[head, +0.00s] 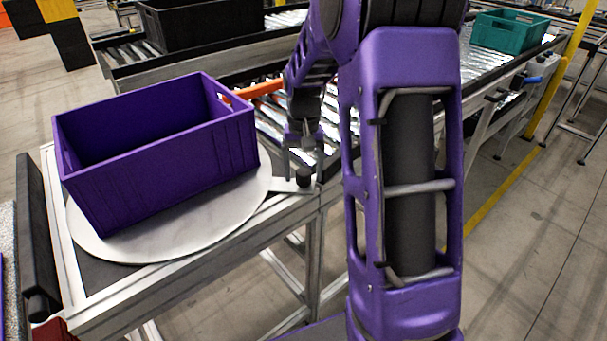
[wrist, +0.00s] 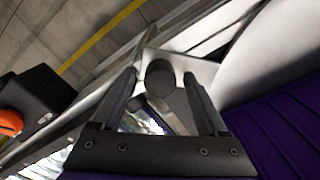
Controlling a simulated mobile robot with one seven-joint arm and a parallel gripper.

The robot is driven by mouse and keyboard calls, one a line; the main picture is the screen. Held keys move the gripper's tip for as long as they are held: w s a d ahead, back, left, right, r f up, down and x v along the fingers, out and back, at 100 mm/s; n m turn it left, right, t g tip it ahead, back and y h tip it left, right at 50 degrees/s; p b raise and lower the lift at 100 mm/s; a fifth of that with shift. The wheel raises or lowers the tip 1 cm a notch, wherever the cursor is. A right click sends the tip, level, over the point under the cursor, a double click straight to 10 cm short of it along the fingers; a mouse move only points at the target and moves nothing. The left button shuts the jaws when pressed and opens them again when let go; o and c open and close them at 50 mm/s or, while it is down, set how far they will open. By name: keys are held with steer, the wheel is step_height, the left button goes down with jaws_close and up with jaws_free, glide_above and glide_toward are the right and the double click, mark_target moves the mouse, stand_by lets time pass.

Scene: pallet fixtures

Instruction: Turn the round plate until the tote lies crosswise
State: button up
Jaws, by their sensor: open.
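A purple, empty tote (head: 165,165) sits on the round white plate (head: 150,245) at the left of the head view. Its long side runs from lower left to upper right. A tab at the plate's right edge carries a black knob (head: 304,177). My gripper (head: 303,170) points down at the knob, with its fingers open. In the wrist view the knob (wrist: 160,78) lies between the two open fingertips, with a gap on each side. The tote's purple wall (wrist: 285,130) and part of the plate (wrist: 240,70) show at the right there.
The plate rests on a metal frame table (head: 200,275). A roller conveyor (head: 480,62) runs behind it, with an orange bar (head: 258,89) near my gripper and a teal crate (head: 508,32) farther right. A black crate (head: 195,25) stands on another conveyor at the back.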

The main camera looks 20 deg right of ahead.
steer(key=shift+f, duration=0.25)
jaws_close()
stand_by(1.4)
